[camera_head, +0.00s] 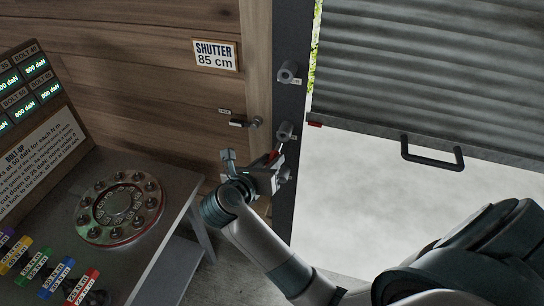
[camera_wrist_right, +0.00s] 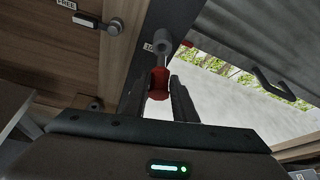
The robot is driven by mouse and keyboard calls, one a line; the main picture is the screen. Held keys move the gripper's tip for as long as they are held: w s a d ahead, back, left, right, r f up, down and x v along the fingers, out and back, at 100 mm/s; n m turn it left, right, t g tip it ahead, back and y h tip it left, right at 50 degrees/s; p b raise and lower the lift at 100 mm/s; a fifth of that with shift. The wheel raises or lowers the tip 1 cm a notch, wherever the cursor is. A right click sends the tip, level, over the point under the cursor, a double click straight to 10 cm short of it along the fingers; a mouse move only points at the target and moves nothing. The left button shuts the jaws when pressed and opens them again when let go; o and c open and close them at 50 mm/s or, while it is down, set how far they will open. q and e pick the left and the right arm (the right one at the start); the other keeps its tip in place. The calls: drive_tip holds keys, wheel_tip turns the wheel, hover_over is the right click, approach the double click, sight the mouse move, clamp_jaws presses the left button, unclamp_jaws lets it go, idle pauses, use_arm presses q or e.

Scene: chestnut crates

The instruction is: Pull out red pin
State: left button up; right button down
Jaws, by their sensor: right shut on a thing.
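The red pin (camera_wrist_right: 159,84) shows in the right wrist view as a red grip between my two fingers, with a thin metal shaft towards a grey cylinder (camera_wrist_right: 166,41) on the dark post. In the head view only a little of the red pin (camera_head: 274,155) shows; the gripper hides the rest. My right gripper (camera_head: 270,170) is shut on the red pin, beside the post; it also shows in the wrist view (camera_wrist_right: 158,96). I cannot tell whether the shaft is still in the cylinder. My left gripper is not in view.
The dark post (camera_head: 291,100) carries several grey cylinders. The shutter (camera_head: 420,70) with its black handle (camera_head: 432,153) is at right, with pale open ground below. A small lever (camera_head: 240,122) is on the wood wall. A table (camera_head: 165,190) with a round dial (camera_head: 120,207) stands at left.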

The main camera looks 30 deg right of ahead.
drive_tip(key=shift+a, duration=0.1)
idle(0.3)
drive_tip(key=shift+s+a+f+b, duration=0.1)
drive_tip(key=shift+a+f+b, duration=0.15)
drive_tip(key=shift+b, duration=0.15)
drive_tip(key=s+a+f+n+t+y+b, duration=0.3)
drive_tip(key=s+a+n+t+y+b, duration=0.1)
drive_tip(key=a+b, duration=0.5)
drive_tip(key=shift+s+a+n+y+b, duration=0.2)
drive_tip(key=shift+n+y+b, duration=0.3)
drive_tip(key=shift+n, duration=0.4)
